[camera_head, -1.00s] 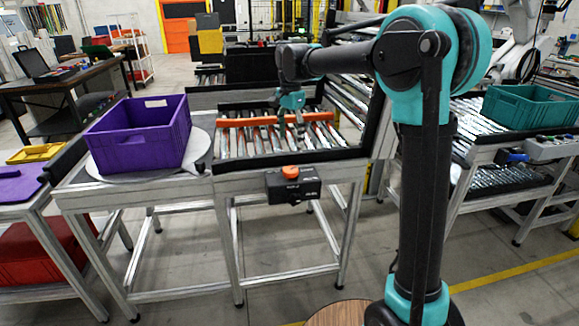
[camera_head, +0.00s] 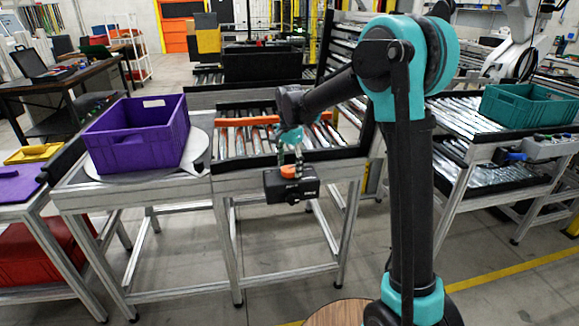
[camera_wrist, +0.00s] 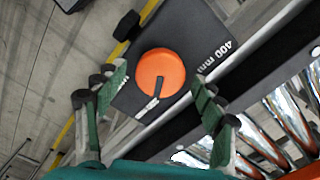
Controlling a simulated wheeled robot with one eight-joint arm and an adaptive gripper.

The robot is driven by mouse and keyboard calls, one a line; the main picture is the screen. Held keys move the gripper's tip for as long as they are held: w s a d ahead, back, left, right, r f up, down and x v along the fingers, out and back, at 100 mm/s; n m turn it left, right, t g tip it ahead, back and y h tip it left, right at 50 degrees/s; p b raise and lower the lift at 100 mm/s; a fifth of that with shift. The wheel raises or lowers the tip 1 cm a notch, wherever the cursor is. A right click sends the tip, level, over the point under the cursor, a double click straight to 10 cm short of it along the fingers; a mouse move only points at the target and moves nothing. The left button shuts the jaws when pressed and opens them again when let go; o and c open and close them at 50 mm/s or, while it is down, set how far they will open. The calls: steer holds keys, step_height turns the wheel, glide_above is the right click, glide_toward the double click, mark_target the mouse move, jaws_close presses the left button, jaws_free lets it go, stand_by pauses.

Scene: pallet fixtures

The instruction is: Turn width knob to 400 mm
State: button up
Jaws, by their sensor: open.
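The width knob (camera_wrist: 161,72) is a round orange dial on a black control box (camera_wrist: 178,35). A dark mark on the knob points toward a white line at the box's lower edge in the wrist view, away from the printed 400 mm label at the upper right. In the head view the knob (camera_head: 289,171) sits on top of the box (camera_head: 291,187) at the conveyor table's front edge. My gripper (camera_wrist: 158,88) is open, with one finger on each side of the knob and gaps visible. The head view shows my gripper (camera_head: 291,156) just above the knob.
A roller conveyor (camera_head: 235,142) with an orange guide bar (camera_head: 247,120) lies behind the box. A purple crate (camera_head: 138,137) stands on a round plate to the left. A teal crate (camera_head: 530,105) is at the right. The floor before the table is clear.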

steer(key=shift+c, duration=0.2)
steer(key=c, duration=1.1)
steer(key=shift+n, duration=0.3)
steer(key=n, duration=0.4)
steer(key=shift+n, duration=0.4)
steer(key=n, duration=0.4)
steer(key=shift+a, duration=0.1)
steer(key=n, duration=0.6)
steer(key=shift+n, duration=2.2)
